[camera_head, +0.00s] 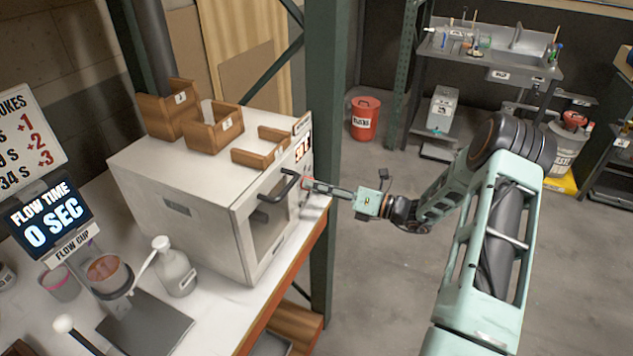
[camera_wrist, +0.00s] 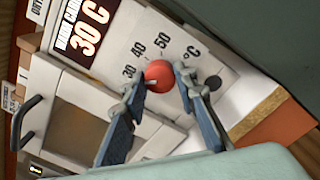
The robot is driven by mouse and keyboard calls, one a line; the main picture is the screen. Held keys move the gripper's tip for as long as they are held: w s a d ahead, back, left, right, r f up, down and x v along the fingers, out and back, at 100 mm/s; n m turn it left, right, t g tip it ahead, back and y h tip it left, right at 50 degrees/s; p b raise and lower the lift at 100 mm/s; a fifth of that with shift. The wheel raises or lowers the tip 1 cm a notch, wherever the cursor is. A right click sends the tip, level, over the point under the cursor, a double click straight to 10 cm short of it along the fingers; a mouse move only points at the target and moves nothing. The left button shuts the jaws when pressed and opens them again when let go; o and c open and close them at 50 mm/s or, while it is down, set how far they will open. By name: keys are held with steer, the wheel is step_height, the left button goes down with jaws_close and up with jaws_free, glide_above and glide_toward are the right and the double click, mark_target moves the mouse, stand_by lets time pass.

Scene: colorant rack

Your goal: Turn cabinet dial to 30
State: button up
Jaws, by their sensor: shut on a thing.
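The cabinet is a white box (camera_head: 190,215) on the bench, with a dark window and a black handle (camera_head: 278,187) in its door. Its red dial (camera_wrist: 158,73) shows in the wrist view, on a panel marked 30, 40, 50 and °C. A pale mark on the dial lies at its lower left, on the side of the 30. The display (camera_wrist: 86,28) above reads 30 C. My gripper (camera_wrist: 160,82) is shut on the dial, one finger on either side. In the head view my gripper (camera_head: 308,184) is at the cabinet's right front; the dial is mostly hidden.
Wooden bins (camera_head: 213,130) stand on the cabinet. A green rack post (camera_head: 325,150) rises close beside my gripper. A pump bottle (camera_head: 175,268), a flow cup stand and a flow time screen (camera_head: 45,216) are at the left. The floor at the right is mostly open.

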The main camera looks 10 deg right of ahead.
steer(key=shift+m+p, duration=0.35)
steer(key=shift+m, duration=0.55)
steer(key=o, duration=1.2)
steer(key=shift+c, duration=0.2)
steer(key=shift+d, duration=0.1)
steer(key=v, duration=1.2)
